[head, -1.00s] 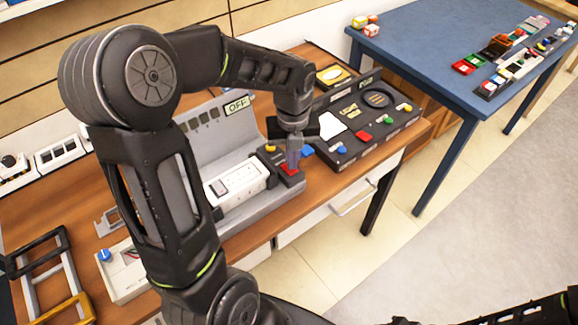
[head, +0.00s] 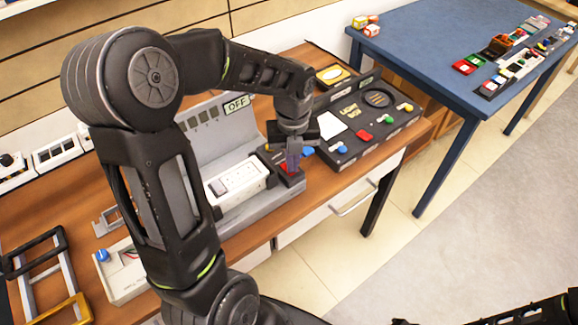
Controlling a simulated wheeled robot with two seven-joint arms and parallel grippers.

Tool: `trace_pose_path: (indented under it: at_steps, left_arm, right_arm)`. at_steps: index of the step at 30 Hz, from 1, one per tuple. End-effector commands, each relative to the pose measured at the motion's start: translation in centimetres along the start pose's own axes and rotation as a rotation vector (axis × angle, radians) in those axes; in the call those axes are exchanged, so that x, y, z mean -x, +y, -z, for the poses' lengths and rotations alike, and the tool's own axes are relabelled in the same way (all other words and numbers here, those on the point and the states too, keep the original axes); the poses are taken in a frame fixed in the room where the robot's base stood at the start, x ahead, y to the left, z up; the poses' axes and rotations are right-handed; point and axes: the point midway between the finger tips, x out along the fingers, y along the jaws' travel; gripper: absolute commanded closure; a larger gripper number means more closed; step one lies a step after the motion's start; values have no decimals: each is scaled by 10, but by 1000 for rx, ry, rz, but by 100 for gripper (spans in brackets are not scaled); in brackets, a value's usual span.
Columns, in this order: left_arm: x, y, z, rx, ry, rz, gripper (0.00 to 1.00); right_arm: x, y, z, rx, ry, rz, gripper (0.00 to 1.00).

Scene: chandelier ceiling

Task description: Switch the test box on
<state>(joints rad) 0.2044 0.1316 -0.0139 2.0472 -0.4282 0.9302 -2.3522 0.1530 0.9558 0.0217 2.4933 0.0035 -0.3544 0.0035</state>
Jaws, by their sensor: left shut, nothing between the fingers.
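The grey test box (head: 262,208) stands on the wooden bench, with an upright back panel that carries an "OFF" sign (head: 237,104). A white socket block (head: 238,185) sits on its base. At its right end is a dark switch panel with a red rocker (head: 290,169). My left gripper (head: 292,168) is shut and empty, pointing down at the red rocker; its tips appear at or just above it, and I cannot tell whether they touch. The fingers hide part of the panel. At the lower right edge a part of my right arm shows, but not its gripper clearly.
A black light box (head: 373,148) with coloured buttons stands right of the test box. A white meter box (head: 118,278) and metal frames (head: 44,262) lie at the left. A blue table (head: 425,45) with small parts stands at the back right. The floor between is clear.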

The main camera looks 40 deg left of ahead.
Motion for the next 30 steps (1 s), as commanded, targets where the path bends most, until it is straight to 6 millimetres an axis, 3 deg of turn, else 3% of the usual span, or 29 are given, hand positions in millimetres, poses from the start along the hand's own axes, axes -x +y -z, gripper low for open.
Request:
trace_pose_path:
  at_steps: [12, 30]
  left_arm:
    - [-3, 0, 0, 1, 1, -1, 100]
    - [52, 0, 0, 0, -1, 0, 100]
  right_arm:
    - [1, -1, 2, 3, 5, 5, 64]
    - [40, -13, -4, -7, -9, -10, 64]
